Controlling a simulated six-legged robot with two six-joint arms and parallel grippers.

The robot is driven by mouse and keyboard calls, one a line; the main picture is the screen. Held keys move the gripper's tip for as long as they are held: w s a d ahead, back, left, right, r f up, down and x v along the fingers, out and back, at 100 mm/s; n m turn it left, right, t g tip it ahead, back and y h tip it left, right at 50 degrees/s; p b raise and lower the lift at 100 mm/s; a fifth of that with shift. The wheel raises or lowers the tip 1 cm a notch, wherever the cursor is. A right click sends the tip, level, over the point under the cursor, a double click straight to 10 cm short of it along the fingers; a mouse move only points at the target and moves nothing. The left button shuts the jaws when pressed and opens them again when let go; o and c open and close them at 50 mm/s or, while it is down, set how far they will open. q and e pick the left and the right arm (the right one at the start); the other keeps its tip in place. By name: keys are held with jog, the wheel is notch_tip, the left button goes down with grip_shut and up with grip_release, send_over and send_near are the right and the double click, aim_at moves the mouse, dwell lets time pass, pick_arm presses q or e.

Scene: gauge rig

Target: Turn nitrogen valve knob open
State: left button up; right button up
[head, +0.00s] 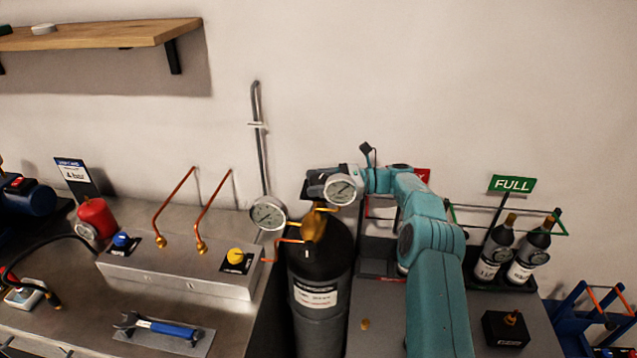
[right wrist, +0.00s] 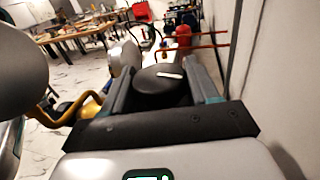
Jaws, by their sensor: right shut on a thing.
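The nitrogen valve knob (right wrist: 160,77), round and black with a white pointer mark, sits between the two fingers of my right gripper (right wrist: 163,85) in the right wrist view. The right gripper is shut on it. In the head view my right gripper (head: 318,182) reaches in from the right at the top of the dark gas cylinder (head: 312,268). The brass valve body (head: 314,226) shows just below it. The knob is mostly hidden there by the gripper and a round gauge (head: 342,190). My left gripper is not in view.
A second gauge (head: 268,213) stands left of the cylinder. A metal manifold box (head: 185,272) with a blue knob (head: 122,241) and a yellow knob (head: 236,256) is on the left bench. Two dark bottles (head: 528,250) stand at right under a green FULL sign (head: 512,184). The wall is close behind.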

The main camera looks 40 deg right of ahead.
dwell(0.3)
jog(key=o, duration=1)
jog(key=shift+d, duration=0.1)
jog(key=shift+c, duration=0.2)
jog(key=shift+r, duration=0.1)
jog(key=shift+m+t+h, duration=0.4)
jog(key=shift+m, duration=0.1)
